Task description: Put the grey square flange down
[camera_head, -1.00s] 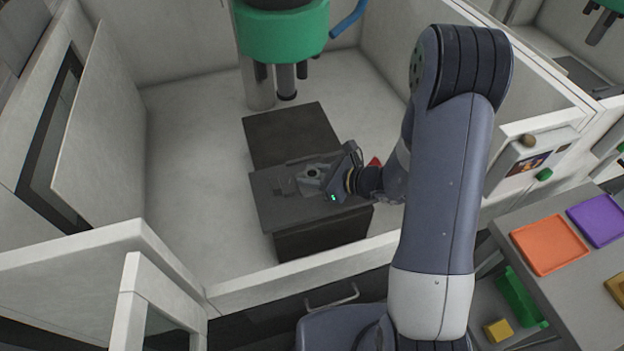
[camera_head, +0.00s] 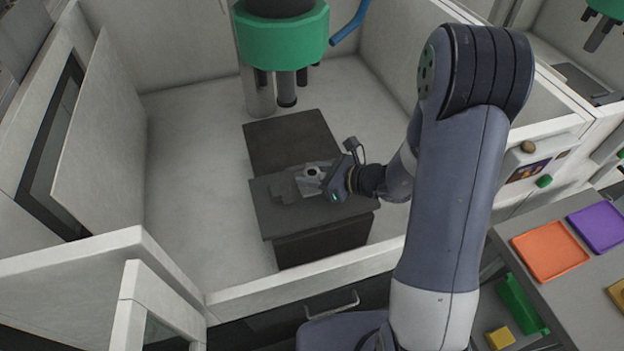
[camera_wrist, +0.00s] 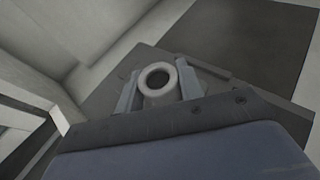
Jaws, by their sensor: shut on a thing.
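The grey square flange (camera_wrist: 156,79) shows a round collar with a dark hole between my gripper's fingers in the wrist view. My gripper (camera_head: 316,180) is shut on it, and the flange (camera_head: 311,173) shows as a light piece at the fingertips in the head view. Both are over the dark grey block (camera_head: 275,223) inside the white enclosure. The flange's square base is mostly hidden, and I cannot tell whether it touches the surface below it.
A second dark block (camera_head: 291,139) lies behind. A green machine head (camera_head: 283,38) with downward tools hangs above it. White enclosure walls (camera_head: 330,270) surround the area. Orange (camera_head: 550,250) and purple (camera_head: 598,222) trays lie outside at right. The enclosure floor at left is clear.

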